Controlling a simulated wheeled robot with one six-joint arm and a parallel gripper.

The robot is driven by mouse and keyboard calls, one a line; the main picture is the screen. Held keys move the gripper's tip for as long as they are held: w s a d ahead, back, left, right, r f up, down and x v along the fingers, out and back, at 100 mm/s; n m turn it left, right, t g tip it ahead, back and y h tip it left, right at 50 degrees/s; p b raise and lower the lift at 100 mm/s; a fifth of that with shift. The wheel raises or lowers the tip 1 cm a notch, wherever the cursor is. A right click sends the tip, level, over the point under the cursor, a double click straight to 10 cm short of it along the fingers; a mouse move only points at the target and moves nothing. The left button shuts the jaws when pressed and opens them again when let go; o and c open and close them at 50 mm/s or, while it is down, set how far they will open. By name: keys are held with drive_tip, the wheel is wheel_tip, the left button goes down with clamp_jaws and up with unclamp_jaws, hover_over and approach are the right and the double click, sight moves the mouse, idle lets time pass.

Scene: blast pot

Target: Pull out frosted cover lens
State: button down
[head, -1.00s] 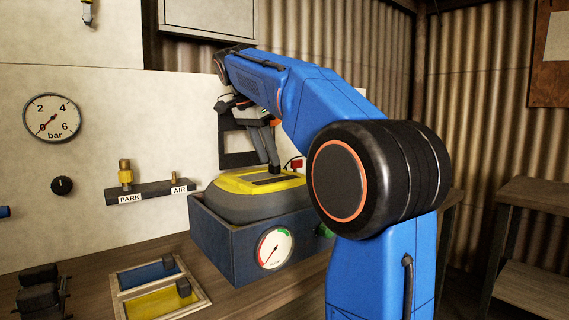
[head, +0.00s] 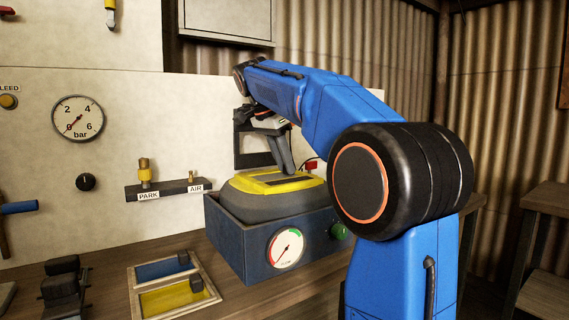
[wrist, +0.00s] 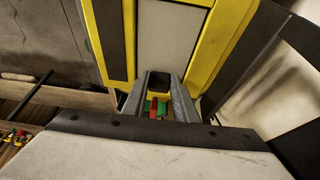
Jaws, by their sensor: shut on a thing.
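The helmet (head: 245,205) sits in the dark blue box, with its yellow window frame (head: 258,185) facing up. In the wrist view the yellow frame (wrist: 193,75) borders a pale grey frosted cover lens (wrist: 170,40). My gripper (head: 288,171) reaches down to the window from above. In the wrist view my gripper (wrist: 160,82) is shut at the near end of the lens. The exact part between the fingertips is hard to make out. The lens still appears within the frame.
The dark blue box (head: 228,240) has a gauge (head: 286,248) and a green knob (head: 338,231). A tray with a blue compartment (head: 160,270) and a yellow compartment (head: 170,301) lies left of it. A PARK/AIR rack (head: 168,190) is on the wall behind.

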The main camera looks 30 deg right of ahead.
sight(284, 175)
drive_tip(key=shift+r, duration=0.7)
idle(0.6)
drive_tip(key=shift+r, duration=1.8)
